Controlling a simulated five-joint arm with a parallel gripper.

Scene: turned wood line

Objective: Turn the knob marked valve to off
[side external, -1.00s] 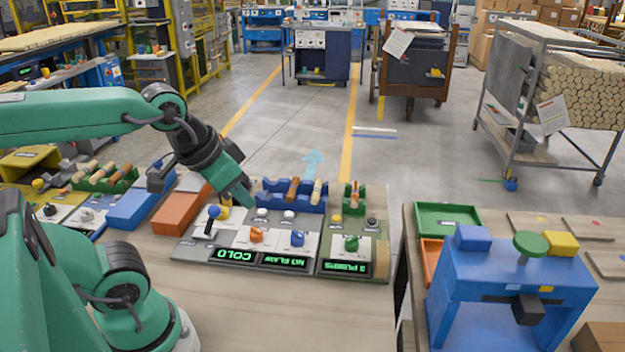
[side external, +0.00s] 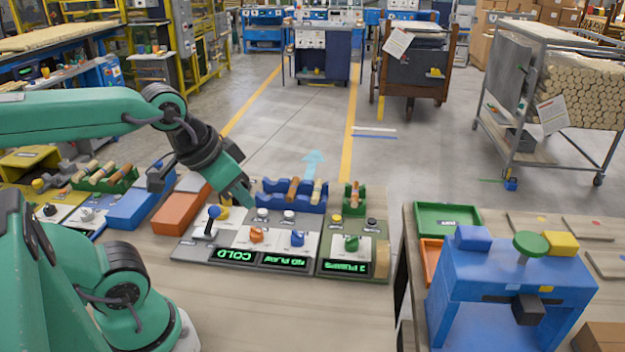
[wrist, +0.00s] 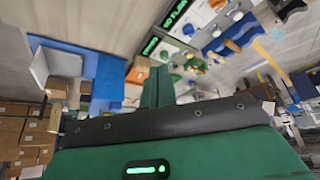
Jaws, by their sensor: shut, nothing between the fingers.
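The lettering on the plates is too small to read, so I cannot tell which knob is marked valve. My gripper (side external: 248,204) is shut and empty. It points down over the back of the panel, behind the orange knob and beside a white button (side external: 262,214). In the wrist view, its shut fingers (wrist: 158,86) show against the blurred, tilted bench.
Green displays (side external: 284,262) line the panel's front edge. A blue rack (side external: 291,196) with wooden pieces lies behind the panel. A blue press frame (side external: 510,275) stands on the right table.

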